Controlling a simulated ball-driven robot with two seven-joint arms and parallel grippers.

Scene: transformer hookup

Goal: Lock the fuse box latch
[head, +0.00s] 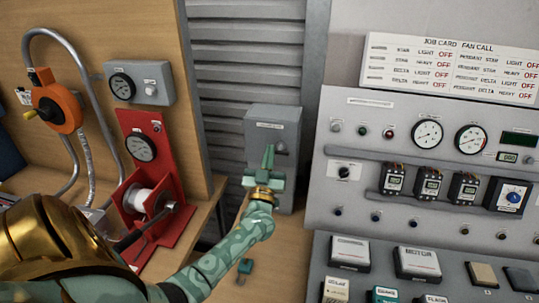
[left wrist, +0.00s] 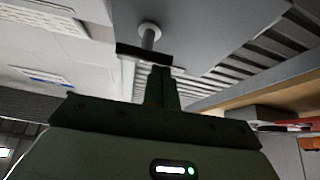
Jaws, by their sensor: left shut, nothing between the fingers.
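The grey fuse box (head: 262,124) stands against the slatted wall in the middle of the head view, with a label on its upper front. A small dark latch (head: 281,147) shows on its front, right of my fingers. In the left wrist view a round grey post with a black crossbar (left wrist: 143,53) sticks out from a grey face, apparently the latch. My left gripper (head: 268,158) is shut and empty in front of the box. In the left wrist view its fingertips (left wrist: 162,72) are close by the crossbar; I cannot tell whether they touch. My right gripper is not in view.
A grey control panel (head: 335,112) with gauges and switches stands close on the right. A red stand (head: 141,150) with a gauge and white spool is on the left. The slatted wall (head: 246,60) is behind.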

